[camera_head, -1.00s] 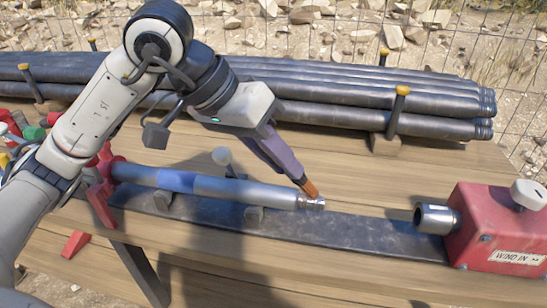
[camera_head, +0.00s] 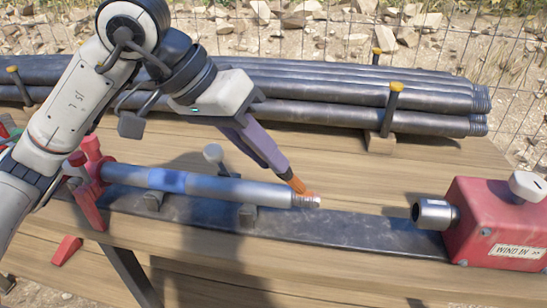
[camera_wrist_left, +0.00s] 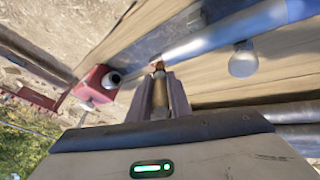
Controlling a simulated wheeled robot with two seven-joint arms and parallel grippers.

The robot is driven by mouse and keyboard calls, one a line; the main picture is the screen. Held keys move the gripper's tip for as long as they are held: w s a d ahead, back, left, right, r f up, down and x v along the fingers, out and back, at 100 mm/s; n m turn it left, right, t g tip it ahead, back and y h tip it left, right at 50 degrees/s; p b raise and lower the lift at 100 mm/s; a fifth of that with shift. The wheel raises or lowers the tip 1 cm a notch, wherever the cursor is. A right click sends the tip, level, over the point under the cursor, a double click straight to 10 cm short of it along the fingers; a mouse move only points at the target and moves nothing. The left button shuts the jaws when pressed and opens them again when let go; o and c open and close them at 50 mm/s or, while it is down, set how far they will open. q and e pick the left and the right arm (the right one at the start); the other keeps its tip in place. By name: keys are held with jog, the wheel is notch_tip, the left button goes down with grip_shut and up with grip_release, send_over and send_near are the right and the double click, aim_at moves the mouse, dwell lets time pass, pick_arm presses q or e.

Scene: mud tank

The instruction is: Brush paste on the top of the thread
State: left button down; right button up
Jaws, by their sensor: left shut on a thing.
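A grey metal pipe (camera_head: 235,190) with a blue band lies on supports along a dark steel rail. Its threaded end (camera_head: 306,201) points right, and an orange-brown patch of what looks like paste shows on top of the thread. My left gripper (camera_head: 284,173) is shut on a brush (camera_head: 298,184), whose orange-brown tip is at the top of the thread and seems to touch it. In the left wrist view the brush (camera_wrist_left: 160,98) sits between the fingers, with its tip by the end of the pipe (camera_wrist_left: 220,32). My right gripper is not in view.
A red box (camera_head: 495,222) marked "WIND IN" with a metal socket (camera_head: 434,214) stands on the right. A red clamp (camera_head: 88,190) holds the pipe's left end. Several dark pipes (camera_head: 340,92) lie stacked behind between yellow-topped posts. The dark rail (camera_head: 370,233) is bare between thread and socket.

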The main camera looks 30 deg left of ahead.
pick_arm(q)
jog(key=shift+a, duration=0.3)
jog(key=shift+d+r, duration=0.1)
jog(key=shift+d, duration=0.4)
jog(key=shift+w+d+f+b, duration=0.15)
jog(key=shift+d+b, duration=0.1)
jog(key=shift+d, duration=0.15)
jog(key=shift+w+d+f+b, duration=0.15)
jog(key=shift+d+b, duration=0.05)
jog(key=shift+d, duration=0.15)
jog(key=shift+s+a, duration=0.1)
jog(key=shift+a, duration=0.25)
jog(key=shift+s+a+b, duration=0.25)
jog(key=shift+a+b, duration=0.55)
jog(key=shift+a, duration=0.1)
jog(key=d, duration=0.2)
jog(key=shift+w+d, duration=0.3)
jog(key=shift+w, duration=0.05)
jog(key=shift+a+r, duration=0.1)
jog(key=shift+r+p, duration=2.3)
jog(key=shift+r, duration=0.8)
